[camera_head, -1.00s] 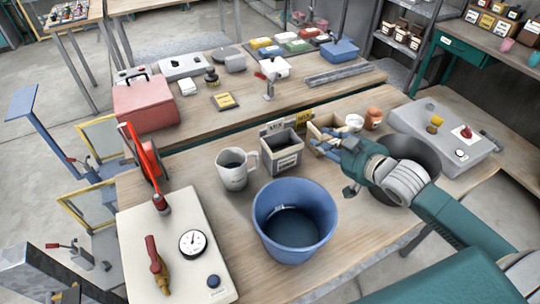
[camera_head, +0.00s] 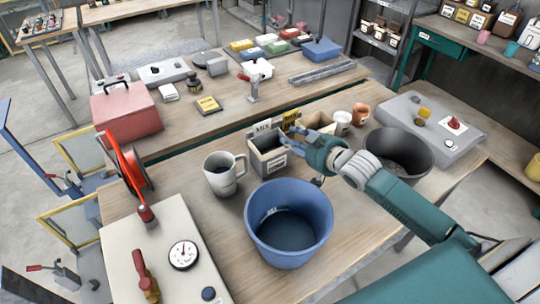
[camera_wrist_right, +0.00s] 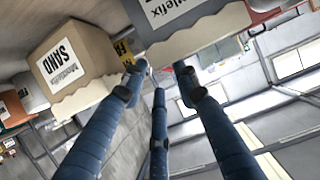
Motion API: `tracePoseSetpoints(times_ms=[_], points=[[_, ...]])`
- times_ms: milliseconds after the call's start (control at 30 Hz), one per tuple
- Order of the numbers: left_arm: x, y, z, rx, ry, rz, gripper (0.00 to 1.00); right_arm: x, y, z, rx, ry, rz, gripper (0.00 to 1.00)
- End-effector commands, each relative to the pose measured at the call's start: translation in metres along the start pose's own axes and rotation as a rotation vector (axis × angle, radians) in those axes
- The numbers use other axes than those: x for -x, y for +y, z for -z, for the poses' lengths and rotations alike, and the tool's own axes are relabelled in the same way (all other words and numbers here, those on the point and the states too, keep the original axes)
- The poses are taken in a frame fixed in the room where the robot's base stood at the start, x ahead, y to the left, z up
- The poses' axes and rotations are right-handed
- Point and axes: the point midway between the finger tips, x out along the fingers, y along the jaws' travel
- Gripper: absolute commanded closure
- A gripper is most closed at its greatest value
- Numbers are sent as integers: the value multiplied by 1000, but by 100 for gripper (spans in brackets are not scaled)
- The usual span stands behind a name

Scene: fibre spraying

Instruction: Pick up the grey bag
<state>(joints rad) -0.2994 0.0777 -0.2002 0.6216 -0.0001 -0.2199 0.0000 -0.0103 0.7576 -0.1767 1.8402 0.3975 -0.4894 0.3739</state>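The grey bag (camera_head: 270,162) is an open-topped, box-shaped bag with a pale label, standing upright on the workbench (camera_head: 330,195) behind the blue bucket. My right gripper (camera_head: 296,146) is at the right side of its upper edge, blue fingers pointing left. In the right wrist view, the three fingers (camera_wrist_right: 158,80) are spread apart, and the grey bag (camera_wrist_right: 205,28) is at the top, overlapped by the right-hand finger. I cannot tell whether they touch. A beige bag (camera_wrist_right: 80,62) marked SAND is to the left there. My left gripper is not in view.
The blue bucket (camera_head: 288,222) stands in front of the grey bag. A white mug (camera_head: 222,176) stands close on its left. A dark tub (camera_head: 400,150) is beyond my right forearm. A panel with a gauge (camera_head: 183,254) fills the front left.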

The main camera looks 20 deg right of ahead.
Motion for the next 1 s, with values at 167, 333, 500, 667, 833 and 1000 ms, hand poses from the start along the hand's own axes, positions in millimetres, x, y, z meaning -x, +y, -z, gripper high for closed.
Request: tracePoseSetpoints(times_ms=[167,333,500,667,833,1000], points=[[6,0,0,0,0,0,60,-30,0,2,-2,0,-1,70],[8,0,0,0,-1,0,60,-48,0,1,0,0,0,70],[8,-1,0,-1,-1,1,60,-51,-1,0,1,0,1,70],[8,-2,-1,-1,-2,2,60,-50,-1,0,1,0,1,82],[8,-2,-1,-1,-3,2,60,-50,0,0,1,-1,0,100],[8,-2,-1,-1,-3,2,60,-50,0,0,1,-1,0,100]])
